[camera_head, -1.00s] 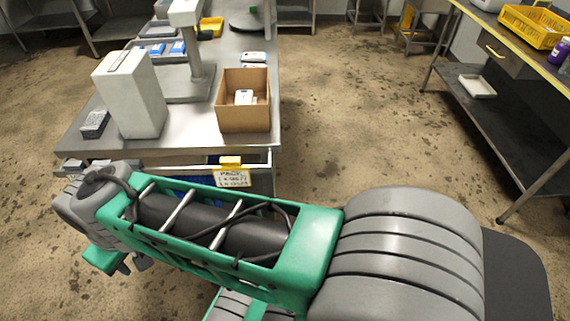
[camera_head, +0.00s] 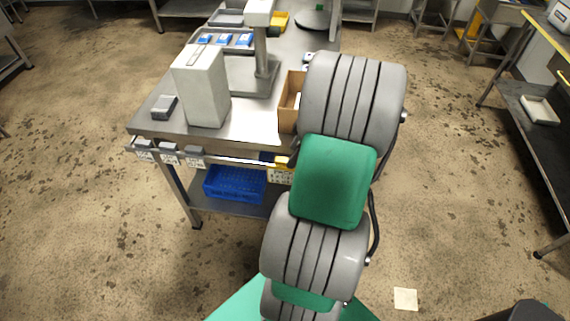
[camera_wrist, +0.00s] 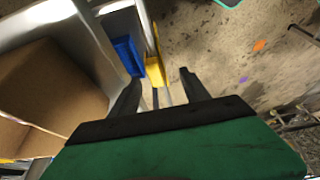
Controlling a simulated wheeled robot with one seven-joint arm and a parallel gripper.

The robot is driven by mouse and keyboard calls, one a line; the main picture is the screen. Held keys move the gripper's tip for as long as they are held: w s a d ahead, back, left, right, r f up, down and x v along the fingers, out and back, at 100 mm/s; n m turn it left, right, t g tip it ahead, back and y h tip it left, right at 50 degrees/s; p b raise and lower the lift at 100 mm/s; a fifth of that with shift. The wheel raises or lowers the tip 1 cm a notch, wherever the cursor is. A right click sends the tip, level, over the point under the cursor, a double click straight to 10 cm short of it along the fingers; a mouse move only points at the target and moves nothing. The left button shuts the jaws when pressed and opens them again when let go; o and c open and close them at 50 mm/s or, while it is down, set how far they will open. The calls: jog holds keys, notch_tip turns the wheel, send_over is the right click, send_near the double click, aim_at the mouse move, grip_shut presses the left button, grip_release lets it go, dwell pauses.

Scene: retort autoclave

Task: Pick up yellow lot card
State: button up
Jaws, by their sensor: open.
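The yellow lot card (camera_head: 267,158) shows at the table's front rail as a yellow top piece above a white card with writing; my arm partly covers it. In the wrist view a yellow block (camera_wrist: 154,71), seemingly the same piece, lies just beyond and between the fingertips. My gripper (camera_wrist: 159,80) is open, one finger on each side, with nothing held. I cannot tell whether a finger touches the card.
A cardboard box (camera_head: 289,117) stands on the steel table (camera_head: 240,118) close to my arm. A grey-white block-shaped unit (camera_head: 202,88) is left of it. Several grey clips with white cards (camera_head: 170,154) hang on the rail. A blue crate (camera_head: 235,184) sits on the lower shelf.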

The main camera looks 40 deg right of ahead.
aim_at(285, 171)
jog(key=x, duration=0.2)
jog(key=p+x, duration=0.1)
jog(key=x, duration=0.4)
jog(key=shift+w+d+f+p, duration=0.2)
jog(key=shift+w+f+p, duration=0.1)
jog(key=shift+w+f, duration=0.05)
grip_shut()
